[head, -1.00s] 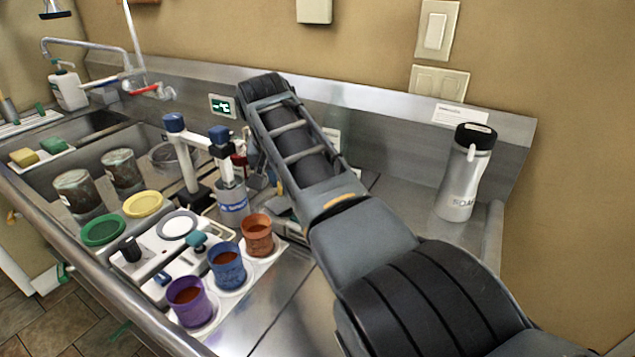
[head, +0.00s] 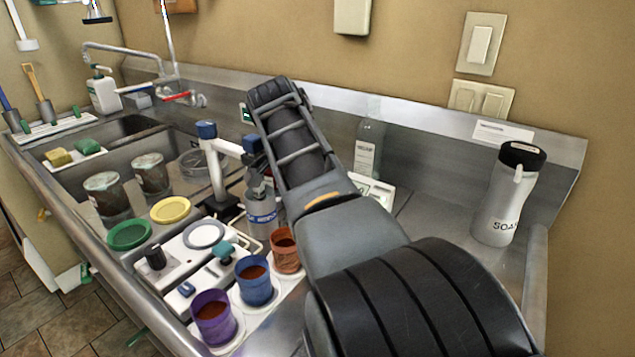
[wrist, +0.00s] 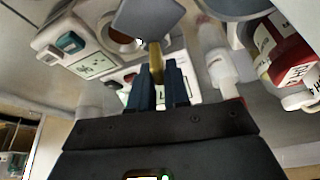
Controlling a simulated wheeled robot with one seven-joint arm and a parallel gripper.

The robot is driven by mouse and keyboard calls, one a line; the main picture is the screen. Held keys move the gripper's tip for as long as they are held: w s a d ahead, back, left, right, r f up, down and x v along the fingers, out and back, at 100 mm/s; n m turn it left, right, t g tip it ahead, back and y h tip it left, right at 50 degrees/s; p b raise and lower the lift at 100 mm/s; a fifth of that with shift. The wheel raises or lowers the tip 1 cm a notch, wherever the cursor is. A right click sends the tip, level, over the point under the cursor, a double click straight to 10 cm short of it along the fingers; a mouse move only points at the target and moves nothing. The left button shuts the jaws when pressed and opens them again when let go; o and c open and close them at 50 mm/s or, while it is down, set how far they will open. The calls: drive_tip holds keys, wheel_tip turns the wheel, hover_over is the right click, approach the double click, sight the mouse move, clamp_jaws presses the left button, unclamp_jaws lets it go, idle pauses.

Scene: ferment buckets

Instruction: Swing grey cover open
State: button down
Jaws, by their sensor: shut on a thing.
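The grey cover (wrist: 148,17) is a flat square plate at the top of the wrist view. A tan, peg-like handle (wrist: 156,62) joins its lower edge. My gripper (wrist: 158,82) has its two dark blue fingers shut on this handle. A white instrument (wrist: 92,20) with a teal button and small display lies just behind the cover. A round opening (wrist: 121,40) in it shows beside the cover, partly uncovered. Whether the cover is fully swung back cannot be told. In the head view my arm hides the gripper and cover; part of a white instrument (head: 373,188) shows behind it.
A clear bottle (head: 369,150) stands behind my arm, and a blue-labelled bottle (head: 262,218) left of it. Purple (head: 213,318), blue (head: 254,282) and orange (head: 285,252) buckets stand in front. A soap bottle (head: 505,200) is at right. Red-labelled bottles (wrist: 292,58) are near the gripper.

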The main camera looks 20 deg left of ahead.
idle(0.4)
drive_tip(key=c, duration=1.2)
unclamp_jaws()
drive_tip(key=shift+v, duration=3.95)
drive_tip(key=shift+o, duration=0.5)
